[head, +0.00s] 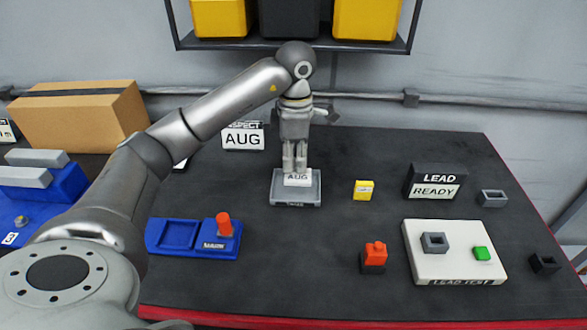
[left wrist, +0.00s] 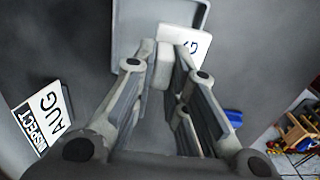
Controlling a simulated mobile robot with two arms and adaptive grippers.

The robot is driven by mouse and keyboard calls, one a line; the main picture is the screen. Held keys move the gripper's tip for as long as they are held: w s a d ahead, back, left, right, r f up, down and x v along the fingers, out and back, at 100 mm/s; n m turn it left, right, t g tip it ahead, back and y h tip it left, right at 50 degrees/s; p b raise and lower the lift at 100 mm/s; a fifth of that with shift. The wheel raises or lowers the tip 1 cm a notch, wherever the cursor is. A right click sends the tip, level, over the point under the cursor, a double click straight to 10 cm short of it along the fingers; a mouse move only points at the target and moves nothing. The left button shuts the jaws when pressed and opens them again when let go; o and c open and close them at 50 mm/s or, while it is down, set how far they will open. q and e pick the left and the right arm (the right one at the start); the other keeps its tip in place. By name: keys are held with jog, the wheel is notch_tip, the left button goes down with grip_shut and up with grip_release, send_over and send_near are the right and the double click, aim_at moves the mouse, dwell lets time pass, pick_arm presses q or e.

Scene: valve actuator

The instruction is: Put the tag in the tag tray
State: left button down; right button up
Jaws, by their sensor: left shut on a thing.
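My left gripper (head: 295,171) points down over the grey tag tray (head: 279,196) in the middle of the table. My right gripper is not in view.
An INSPECT AUG sign (head: 243,139) stands left behind the tray. A blue fixture with a red knob (head: 224,224) is at front left. A yellow block (head: 363,190), a red-topped block (head: 374,257) and a white LEAD TEST board (head: 455,267) are at right. A cardboard box (head: 75,120) is at back left.

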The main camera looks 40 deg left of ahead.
pick_arm(q)
jog(key=shift+w+a+f+p, duration=0.15)
jog(key=shift+w+a+f, duration=0.2)
jog(key=shift+f, duration=0.15)
jog(key=shift+w+a+f+p, duration=0.15)
jog(key=shift+w+a+f, duration=0.15)
jog(key=shift+f, duration=0.15)
jog(key=f+p, duration=0.2)
jog(key=shift+w+a+f, duration=0.2)
jog(key=shift+f, duration=0.65)
jog(key=shift+f, duration=0.25)
jog(key=c, duration=1.5)
grip_release()
jog(key=shift+o, duration=0.2)
jog(key=shift+r, duration=0.1)
